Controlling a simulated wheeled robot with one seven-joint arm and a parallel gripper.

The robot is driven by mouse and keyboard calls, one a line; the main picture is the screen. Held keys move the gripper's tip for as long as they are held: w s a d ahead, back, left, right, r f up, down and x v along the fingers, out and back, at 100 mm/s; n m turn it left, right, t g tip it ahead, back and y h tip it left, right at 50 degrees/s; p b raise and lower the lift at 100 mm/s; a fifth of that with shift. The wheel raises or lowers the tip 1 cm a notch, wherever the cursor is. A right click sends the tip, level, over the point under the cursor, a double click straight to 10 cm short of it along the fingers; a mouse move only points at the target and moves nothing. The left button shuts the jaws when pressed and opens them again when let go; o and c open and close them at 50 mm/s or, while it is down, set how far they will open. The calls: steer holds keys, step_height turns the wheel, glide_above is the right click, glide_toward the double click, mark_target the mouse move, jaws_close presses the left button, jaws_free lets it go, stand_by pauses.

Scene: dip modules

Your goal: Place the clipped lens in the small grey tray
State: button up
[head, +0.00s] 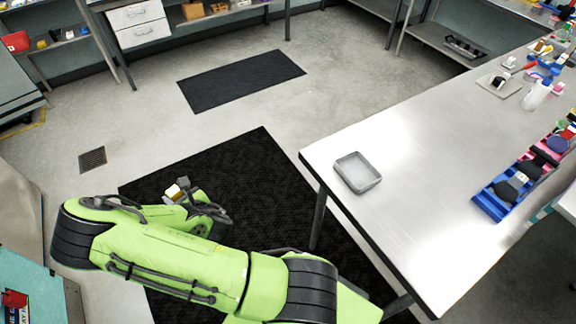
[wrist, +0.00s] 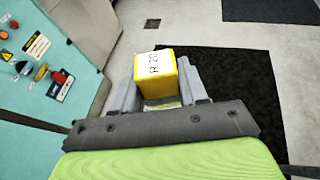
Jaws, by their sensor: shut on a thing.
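My gripper (wrist: 160,90) is shut on a yellow block (wrist: 155,64) with a white label on its face. The label reads something like "R 20". No lens can be made out on it, and its lower part is hidden between the fingers. In the head view the block (head: 173,191) shows small at the end of my green arm, above the black floor mat and left of the steel table. The small grey tray (head: 357,172) sits on the table's near left corner and looks empty. It is well to the right of my gripper and apart from it.
The steel table (head: 420,150) is clear around the tray. A blue rack (head: 492,204) with dark round items stands at its right edge. Bottles and small parts lie at the back. A teal panel with switches (wrist: 50,60) is left of my gripper in the wrist view.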

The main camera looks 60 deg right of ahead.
steer(key=s+d+r+m+g+h+b, duration=0.1)
steer(key=s+d+m+g+h+b, duration=0.15)
steer(key=d, duration=0.75)
steer(key=s+d+r+m+g+h+b, duration=0.2)
steer(key=s+d+m+h, duration=0.15)
steer(key=d, duration=0.55)
steer(key=s+d+r+m+g+h+b, duration=0.15)
steer(key=d+m+h, duration=0.25)
steer(key=d, duration=0.6)
steer(key=s+d+r+m+g+b, duration=0.25)
steer(key=s+d+m+g, duration=0.2)
steer(key=s, duration=0.45)
steer(key=s+d+r+m+g+b, duration=0.25)
steer(key=s+m+g, duration=0.2)
steer(key=s, duration=0.45)
steer(key=s+d+r+m+g+b, duration=0.25)
steer(key=s+d+g, duration=0.2)
steer(key=s, duration=0.55)
steer(key=shift+m+g+h, duration=0.35)
steer(key=shift+m+h, duration=0.05)
steer(key=shift+m, duration=0.05)
steer(key=f+b, duration=0.1)
steer(key=f, duration=0.3)
steer(key=f+b, duration=0.2)
steer(key=f, duration=0.3)
steer(key=shift+w+a+f, duration=0.1)
steer(key=shift+w+f, duration=0.1)
steer(key=shift+f, duration=0.05)
steer(key=shift+r, duration=0.1)
steer(key=o, duration=1.1)
